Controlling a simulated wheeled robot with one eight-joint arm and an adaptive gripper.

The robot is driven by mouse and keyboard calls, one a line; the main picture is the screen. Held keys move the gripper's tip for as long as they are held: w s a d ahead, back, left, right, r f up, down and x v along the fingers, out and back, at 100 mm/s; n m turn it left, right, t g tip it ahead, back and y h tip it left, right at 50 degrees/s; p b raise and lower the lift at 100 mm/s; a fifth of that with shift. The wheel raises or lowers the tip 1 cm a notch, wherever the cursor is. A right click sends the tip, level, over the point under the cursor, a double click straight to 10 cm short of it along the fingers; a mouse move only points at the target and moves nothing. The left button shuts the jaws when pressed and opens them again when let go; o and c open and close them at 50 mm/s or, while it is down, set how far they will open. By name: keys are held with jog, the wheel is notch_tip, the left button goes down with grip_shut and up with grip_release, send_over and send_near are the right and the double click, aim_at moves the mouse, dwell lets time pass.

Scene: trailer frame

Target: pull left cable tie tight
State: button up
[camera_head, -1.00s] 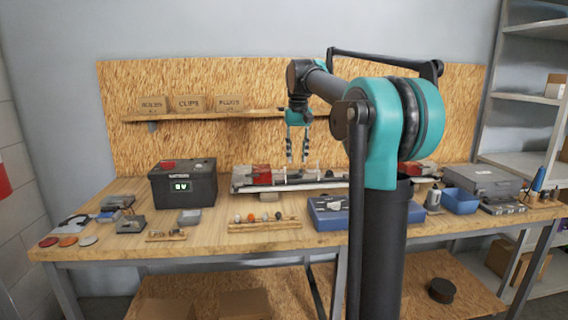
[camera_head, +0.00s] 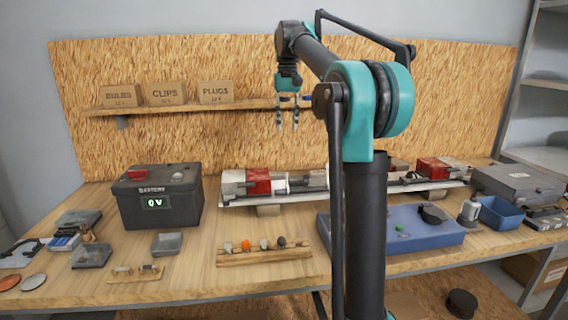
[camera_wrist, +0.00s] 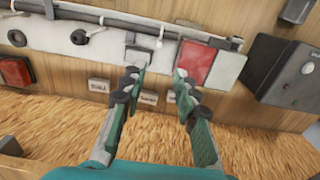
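The trailer frame (camera_head: 270,198) is a pale bar with red and white lamps at both ends. It lies along the back of the bench, its middle hidden behind my arm. In the wrist view the bar (camera_wrist: 115,48) carries a dark cable (camera_wrist: 130,22). A thin white upright piece (camera_wrist: 160,38), which looks like a cable tie, stands at the cable near the red lamp (camera_wrist: 196,62). My gripper (camera_head: 287,127) hangs above and behind the frame, pointing down. In the wrist view its fingers (camera_wrist: 156,73) are apart and empty, just short of that white piece in the picture.
A blue box (camera_head: 435,236) and a wooden rack (camera_head: 265,256) are in front. A shelf (camera_head: 150,108) with labelled cartons is behind my gripper. A grey case (camera_head: 510,184) is at right.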

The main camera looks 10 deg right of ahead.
send_over(287, 182)
notch_tip(287, 182, down, 17)
jog(key=shift+w+f, duration=0.1)
jog(key=shift+f, duration=0.1)
dwell(0.4)
jog(key=shift+c, duration=0.5)
grip_shut()
